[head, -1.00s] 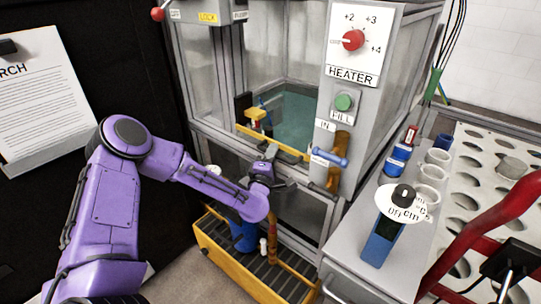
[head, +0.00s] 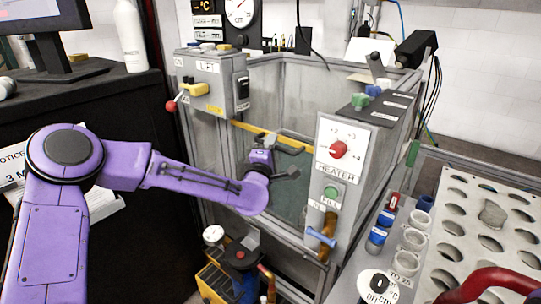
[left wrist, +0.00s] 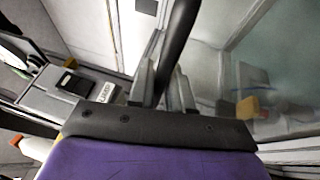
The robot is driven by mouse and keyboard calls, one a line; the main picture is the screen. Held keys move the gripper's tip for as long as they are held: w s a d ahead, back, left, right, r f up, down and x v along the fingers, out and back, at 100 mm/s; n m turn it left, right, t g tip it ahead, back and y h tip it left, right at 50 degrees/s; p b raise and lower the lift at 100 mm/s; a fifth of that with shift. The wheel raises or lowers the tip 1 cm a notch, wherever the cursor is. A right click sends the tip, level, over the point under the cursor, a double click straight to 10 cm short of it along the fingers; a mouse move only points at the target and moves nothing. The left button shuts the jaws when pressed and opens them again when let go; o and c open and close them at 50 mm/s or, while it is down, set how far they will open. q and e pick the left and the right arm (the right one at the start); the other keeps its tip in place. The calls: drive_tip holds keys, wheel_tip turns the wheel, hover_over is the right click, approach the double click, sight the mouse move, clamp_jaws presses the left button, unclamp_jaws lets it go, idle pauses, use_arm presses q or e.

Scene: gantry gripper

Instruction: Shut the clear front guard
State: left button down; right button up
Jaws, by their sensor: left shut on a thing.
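The clear front guard (head: 298,146) is a see-through panel with a yellow top edge on the front of the grey tank cabinet. Its yellow edge stands above the fill button, below the cabinet's top rim. My left gripper (head: 272,152) is at the guard's front, just below that edge. In the left wrist view, the left gripper (left wrist: 165,88) is shut on a dark bar (left wrist: 181,35), which looks like the guard's handle. The fingertips' contact is partly hidden by the gripper body in the head view. My right gripper is not in view.
A lift box (head: 212,82) with a red-knobbed lever stands left of the opening. The heater panel (head: 345,150), with red knob and blue-handled valve (head: 320,238), stands right. A yellow crate (head: 213,283) is below. A holed rack (head: 490,215) is at right.

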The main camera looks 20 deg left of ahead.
use_arm(q)
drive_tip(key=shift+r+p, duration=0.75)
drive_tip(key=shift+r, duration=1.25)
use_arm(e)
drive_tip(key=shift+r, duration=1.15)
use_arm(q)
drive_tip(key=shift+r, duration=0.1)
drive_tip(key=c, duration=1.4)
unclamp_jaws()
drive_tip(key=shift+s, duration=0.1)
drive_tip(key=b+v, duration=0.2)
drive_tip(key=v, duration=0.8)
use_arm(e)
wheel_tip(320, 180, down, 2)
use_arm(q)
drive_tip(key=shift+s, duration=0.15)
